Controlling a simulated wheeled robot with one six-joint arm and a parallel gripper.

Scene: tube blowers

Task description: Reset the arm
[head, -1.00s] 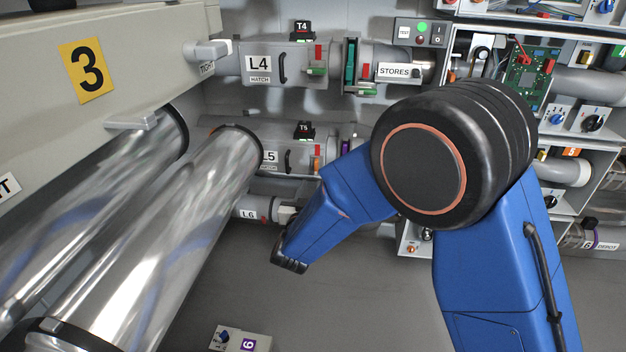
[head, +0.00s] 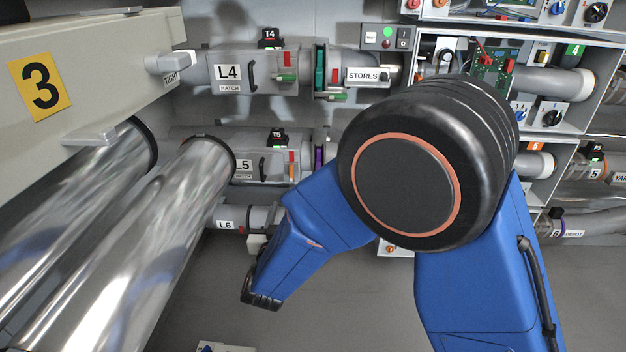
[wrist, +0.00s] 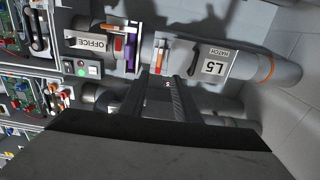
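My arm is blue with a large black joint, folded in front of the tube wall in the head view. My gripper shows in the wrist view (wrist: 167,92) as two dark fingers with a gap between them, open. I see nothing held in it. The fingers point toward the L5 line (wrist: 215,67), whose hatch and orange-red lever show just beyond them; contact cannot be told. The gripper's fingertips cannot be made out in the head view.
The L4 tube (head: 227,74) with its STORES end (head: 365,76) runs along the wall, above L5 (head: 262,166) and L6 (head: 225,224). Large shiny pipes (head: 140,240) under a beige housing marked 3 (head: 40,85) fill the left. Shelves of circuit boards (head: 490,70) stand right. Grey floor lies below.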

